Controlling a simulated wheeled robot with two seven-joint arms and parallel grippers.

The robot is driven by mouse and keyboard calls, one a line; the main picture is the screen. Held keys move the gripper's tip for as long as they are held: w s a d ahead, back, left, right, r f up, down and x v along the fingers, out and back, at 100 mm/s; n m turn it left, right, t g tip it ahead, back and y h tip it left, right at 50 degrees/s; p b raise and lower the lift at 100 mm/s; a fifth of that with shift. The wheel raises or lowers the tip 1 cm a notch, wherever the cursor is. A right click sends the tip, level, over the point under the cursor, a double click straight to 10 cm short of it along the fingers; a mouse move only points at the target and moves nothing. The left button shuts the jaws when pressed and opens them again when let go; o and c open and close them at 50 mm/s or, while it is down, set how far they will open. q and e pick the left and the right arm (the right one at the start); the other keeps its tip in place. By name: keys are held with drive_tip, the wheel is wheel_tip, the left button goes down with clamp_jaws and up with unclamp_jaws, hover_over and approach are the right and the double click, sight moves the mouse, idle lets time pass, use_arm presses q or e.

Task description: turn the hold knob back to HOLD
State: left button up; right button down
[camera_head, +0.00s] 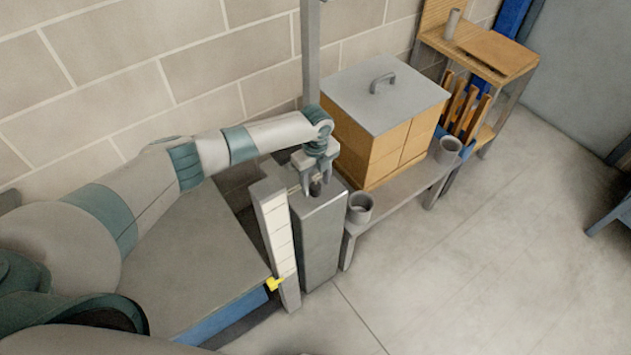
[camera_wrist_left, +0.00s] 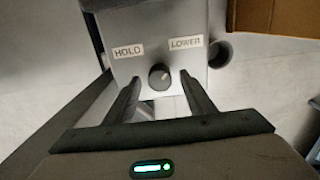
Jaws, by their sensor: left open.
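The hold knob (camera_wrist_left: 160,77) is a small dark round knob on the top face of a grey metal post (camera_head: 320,238). In the left wrist view, a HOLD label (camera_wrist_left: 128,52) is at its upper left and a LOWER label (camera_wrist_left: 186,42) at its upper right. The knob's pale mark points to the upper right, towards LOWER. My left gripper (camera_head: 316,184) is over the post top, open. In the wrist view its two fingers stand on either side of the knob, with gaps visible; contact cannot be told. My right gripper is not in view.
A wooden box with a grey handled lid (camera_head: 384,90) stands on a low bench (camera_head: 402,190) right of the post. Grey cups (camera_head: 360,208) are beside it. A pale marked strip (camera_head: 274,232) with a yellow pointer (camera_head: 274,283) stands left of the post.

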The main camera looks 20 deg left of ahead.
use_arm(q)
drive_tip(key=shift+f, duration=0.45)
drive_tip(key=c, duration=1.1)
drive_tip(key=shift+o, duration=0.2)
